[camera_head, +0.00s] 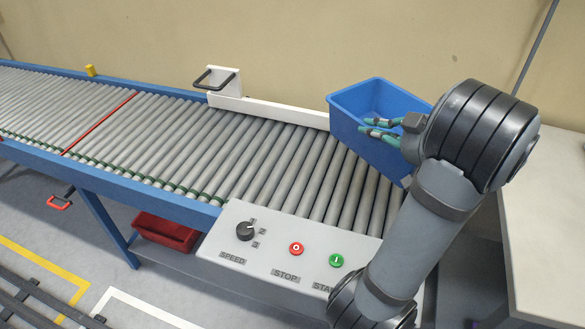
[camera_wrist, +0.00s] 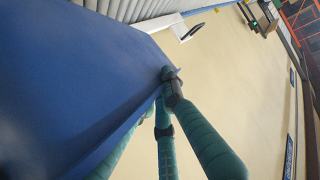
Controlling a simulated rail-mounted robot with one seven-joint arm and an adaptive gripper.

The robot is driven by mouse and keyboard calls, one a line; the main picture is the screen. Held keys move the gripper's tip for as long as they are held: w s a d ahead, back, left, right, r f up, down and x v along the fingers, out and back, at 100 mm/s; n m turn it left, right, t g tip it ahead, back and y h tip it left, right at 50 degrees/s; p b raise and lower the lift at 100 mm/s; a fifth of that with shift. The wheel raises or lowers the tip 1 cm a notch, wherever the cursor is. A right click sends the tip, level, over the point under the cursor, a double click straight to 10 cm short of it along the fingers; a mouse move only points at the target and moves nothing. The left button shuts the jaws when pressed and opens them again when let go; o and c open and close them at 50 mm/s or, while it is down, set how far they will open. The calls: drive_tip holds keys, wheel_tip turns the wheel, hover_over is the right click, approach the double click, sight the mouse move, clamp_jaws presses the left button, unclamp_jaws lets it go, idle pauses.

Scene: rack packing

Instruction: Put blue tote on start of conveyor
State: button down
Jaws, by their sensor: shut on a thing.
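The blue tote (camera_head: 357,97) is at the right end of the roller conveyor (camera_head: 262,150) in the head view, over or on the rollers; I cannot tell whether its base touches them. It looks slightly tilted, and its lower right part is hidden behind my arm. My gripper (camera_head: 375,128) is at the tote's right side, its green fingers closed on the tote's wall. In the wrist view the tote's blue wall (camera_wrist: 70,75) fills the left, with my gripper's fingers (camera_wrist: 170,85) shut at its edge.
A control panel (camera_head: 290,250) with a speed knob and stop and start buttons is at the conveyor's front. A white guide rail (camera_head: 270,110) with a black handle runs along the back edge. A white table (camera_head: 550,220) stands at right. A red bin (camera_head: 165,232) sits below.

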drive_tip(key=w+a+f+n+g+y, duration=0.15)
drive_tip(key=w+a, duration=0.25)
drive_tip(key=a, duration=0.8)
drive_tip(key=w+a+f+n+g+y, duration=0.15)
drive_tip(key=w+a, duration=0.25)
drive_tip(key=a, duration=0.8)
drive_tip(key=s+a+f+n+g+y, duration=0.1)
drive_tip(key=s+a, duration=0.2)
drive_tip(key=a, duration=0.4)
drive_tip(key=s+a+f+n+g+b, duration=0.1)
drive_tip(key=s+a+f+n, duration=0.15)
drive_tip(key=a, duration=0.45)
drive_tip(key=s+a+f+n+g+y, duration=0.1)
drive_tip(key=s+a, duration=0.2)
drive_tip(key=a, duration=0.4)
drive_tip(key=w+d+f, duration=0.3)
drive_tip(key=w+f, duration=0.6)
drive_tip(key=f, duration=0.1)
drive_tip(key=shift+w+d+f, duration=0.15)
drive_tip(key=shift+w+d, duration=0.25)
drive_tip(key=shift+f+m, duration=0.1)
drive_tip(key=shift+m, duration=0.15)
